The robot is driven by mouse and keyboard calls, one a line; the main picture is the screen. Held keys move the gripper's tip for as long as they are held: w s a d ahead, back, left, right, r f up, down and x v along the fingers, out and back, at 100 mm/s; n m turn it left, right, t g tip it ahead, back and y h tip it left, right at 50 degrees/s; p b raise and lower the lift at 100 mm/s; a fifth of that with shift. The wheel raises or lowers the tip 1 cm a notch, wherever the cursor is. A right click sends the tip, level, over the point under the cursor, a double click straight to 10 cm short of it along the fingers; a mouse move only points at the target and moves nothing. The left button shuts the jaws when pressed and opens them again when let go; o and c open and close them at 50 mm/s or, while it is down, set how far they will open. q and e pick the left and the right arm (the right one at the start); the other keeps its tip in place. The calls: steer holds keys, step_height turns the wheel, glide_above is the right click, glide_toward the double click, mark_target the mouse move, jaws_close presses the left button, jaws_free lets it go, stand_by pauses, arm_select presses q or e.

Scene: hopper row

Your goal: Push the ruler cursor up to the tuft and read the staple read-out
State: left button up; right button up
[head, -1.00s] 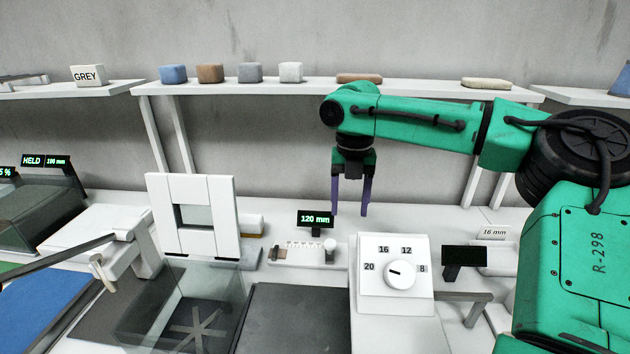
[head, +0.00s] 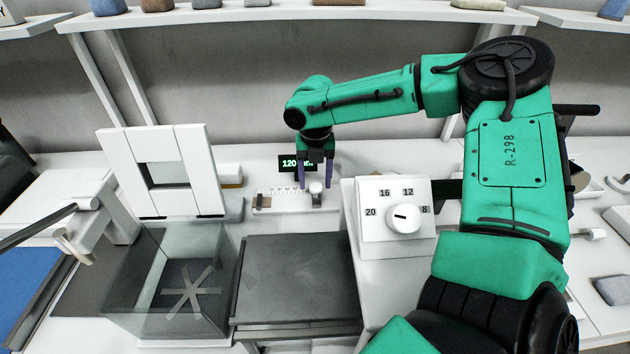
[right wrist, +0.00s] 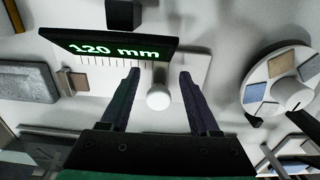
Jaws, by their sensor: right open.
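The white ruler (head: 280,203) lies on the bench with tick marks along its back edge. Its cursor, a pale round knob (head: 316,188), stands near the ruler's right end; the right wrist view shows it too (right wrist: 158,96). A small brownish bit at the ruler's left end (head: 261,201) may be the tuft; it is too small to be sure. The staple read-out (head: 287,163) behind the ruler shows 120 mm, clear in the right wrist view (right wrist: 112,48). My right gripper (head: 315,184) is open, fingers pointing down, one on each side of the knob, without visible contact. My left gripper is out of view.
A white dial box (head: 395,222) stands right of the ruler. A white frame with a square opening (head: 205,176) and a glass-walled box (head: 225,262) stand left. A dark flat plate (head: 297,270) lies in front. A shelf (head: 350,16) runs behind.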

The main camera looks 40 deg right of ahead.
steer(key=shift+s+f, duration=0.1)
steer(key=shift+f, duration=0.55)
jaws_close()
